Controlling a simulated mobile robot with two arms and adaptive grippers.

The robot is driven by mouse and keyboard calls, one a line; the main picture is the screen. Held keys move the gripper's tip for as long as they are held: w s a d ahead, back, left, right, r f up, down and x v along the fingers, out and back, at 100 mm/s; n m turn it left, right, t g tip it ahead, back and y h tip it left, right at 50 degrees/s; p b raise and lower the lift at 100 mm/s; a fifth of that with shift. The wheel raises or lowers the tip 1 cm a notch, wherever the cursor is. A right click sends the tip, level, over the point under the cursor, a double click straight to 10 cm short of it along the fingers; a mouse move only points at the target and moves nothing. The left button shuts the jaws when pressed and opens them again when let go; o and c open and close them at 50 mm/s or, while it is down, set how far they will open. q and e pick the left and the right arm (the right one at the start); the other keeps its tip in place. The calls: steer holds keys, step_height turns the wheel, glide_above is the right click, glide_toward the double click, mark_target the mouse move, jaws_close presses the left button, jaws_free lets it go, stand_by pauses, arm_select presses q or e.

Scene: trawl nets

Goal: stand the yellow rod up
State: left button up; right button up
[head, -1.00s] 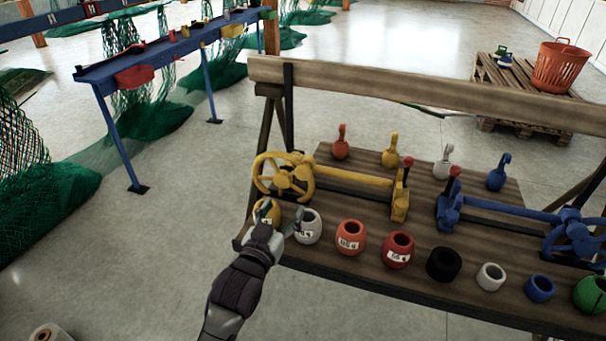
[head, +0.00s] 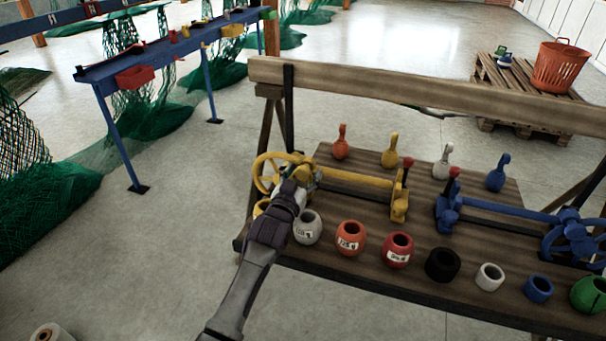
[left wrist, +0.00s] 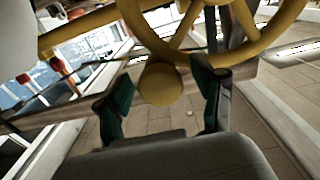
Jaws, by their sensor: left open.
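The yellow rod (head: 357,180) lies about level on the wooden table, part of a yellow mechanism. A yellow handwheel (head: 262,178) stands at its left end, and a yellow end bracket (head: 399,205) with a red-topped lever (head: 406,166) is at its right end. My left gripper (head: 300,172) is at the handwheel and hides part of it and the rod's left end. In the left wrist view, the wheel (left wrist: 196,53) fills the top, and a round yellow knob (left wrist: 160,84) sits between the open fingers (left wrist: 163,80). I cannot tell whether they touch it. My right gripper is out of view.
A row of coloured pots, such as the orange one (head: 350,236), lines the table's front. Several coloured handled weights, such as the blue one (head: 497,173), stand behind. A similar blue mechanism (head: 505,212) is at right. A wooden beam (head: 420,92) runs along the back.

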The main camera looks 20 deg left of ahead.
arm_select(q)
jaws_close()
stand_by(0.4)
